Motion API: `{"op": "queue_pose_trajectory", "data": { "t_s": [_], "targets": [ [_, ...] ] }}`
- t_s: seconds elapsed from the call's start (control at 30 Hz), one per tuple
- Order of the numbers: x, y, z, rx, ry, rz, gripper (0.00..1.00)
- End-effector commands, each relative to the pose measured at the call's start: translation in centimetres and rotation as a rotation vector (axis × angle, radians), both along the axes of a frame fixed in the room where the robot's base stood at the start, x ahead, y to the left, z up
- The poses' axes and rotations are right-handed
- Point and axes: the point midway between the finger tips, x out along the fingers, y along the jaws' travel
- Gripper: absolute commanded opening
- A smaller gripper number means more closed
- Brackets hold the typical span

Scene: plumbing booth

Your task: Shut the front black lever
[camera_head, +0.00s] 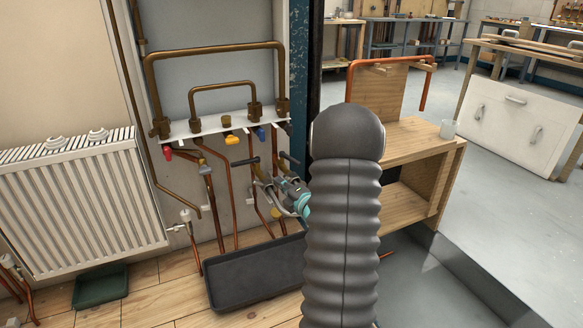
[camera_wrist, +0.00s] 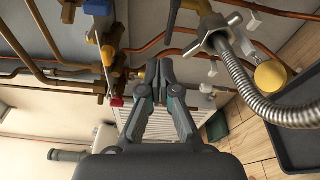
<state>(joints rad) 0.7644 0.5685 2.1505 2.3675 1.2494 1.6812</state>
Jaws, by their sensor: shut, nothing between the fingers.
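Two black levers show on the copper pipes below the white manifold plate in the camera_head view. One black lever (camera_head: 245,161) sits at the left, and another black lever (camera_head: 289,157) is partly seen just above my gripper. I cannot tell for sure which is the front one. My gripper (camera_head: 301,203) is beside the pipes, its fingers partly hidden by my arm. In the camera_wrist view my gripper (camera_wrist: 158,72) is shut and empty. A dark lever bar (camera_wrist: 172,24) stands above its fingertips there, apart from them.
A red lever (camera_head: 168,154), a yellow handle (camera_head: 231,139) and a blue handle (camera_head: 261,133) sit by the manifold. A braided hose (camera_wrist: 255,95) and a yellow knob (camera_wrist: 270,75) are close at the right. A black tray (camera_head: 243,281) lies below; a radiator (camera_head: 75,210) is left.

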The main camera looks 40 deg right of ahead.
Motion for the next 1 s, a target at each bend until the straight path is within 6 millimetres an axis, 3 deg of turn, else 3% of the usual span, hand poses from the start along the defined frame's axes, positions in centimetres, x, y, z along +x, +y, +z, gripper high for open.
{"op": "queue_pose_trajectory", "data": {
  "t_s": [0.03, 0.1, 0.3, 0.47, 0.87, 1.0],
  "targets": [
    [-0.4, -2.0, -1.1, 0.059, -0.006, -0.058, 0.00],
    [-1.0, -3.9, -2.0, 0.119, -0.018, -0.116, 0.00],
    [-0.9, -5.9, -2.9, 0.181, -0.034, -0.176, 0.00],
    [1.2, -6.2, -2.9, 0.180, -0.034, -0.174, 0.00],
    [8.4, -7.7, -2.9, 0.177, -0.034, -0.172, 0.00],
    [8.3, -10.0, -2.9, 0.177, -0.034, -0.177, 0.00]
  ]
}}
